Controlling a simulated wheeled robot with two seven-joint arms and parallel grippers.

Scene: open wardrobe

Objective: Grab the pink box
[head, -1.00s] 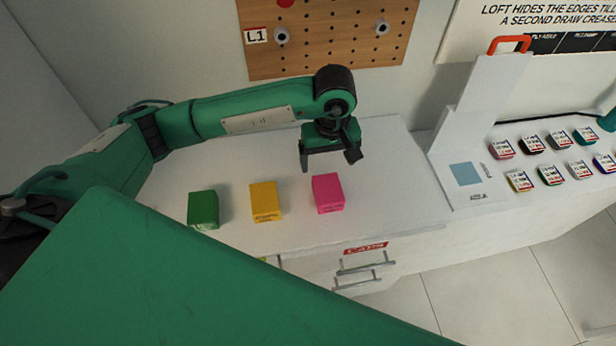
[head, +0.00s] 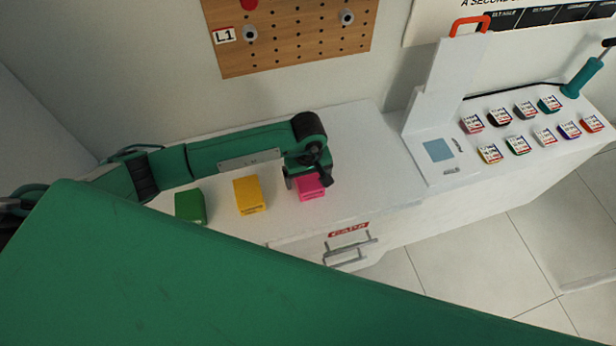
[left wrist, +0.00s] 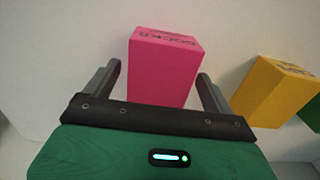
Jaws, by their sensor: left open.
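The pink box (head: 312,189) stands on the white counter at the right end of a row of three boxes. My left gripper (head: 308,183) is over it and hides its upper part in the head view. In the left wrist view the pink box (left wrist: 163,68) lies between the two open fingers of my left gripper (left wrist: 160,85), with a gap on each side. The jaws are not closed on it. My right gripper is not in view.
A yellow box (head: 248,194) and a green box (head: 190,206) stand left of the pink box. The yellow box also shows in the left wrist view (left wrist: 272,92). A white stand (head: 440,110) and several small labelled packs are to the right. A pegboard (head: 290,35) hangs behind.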

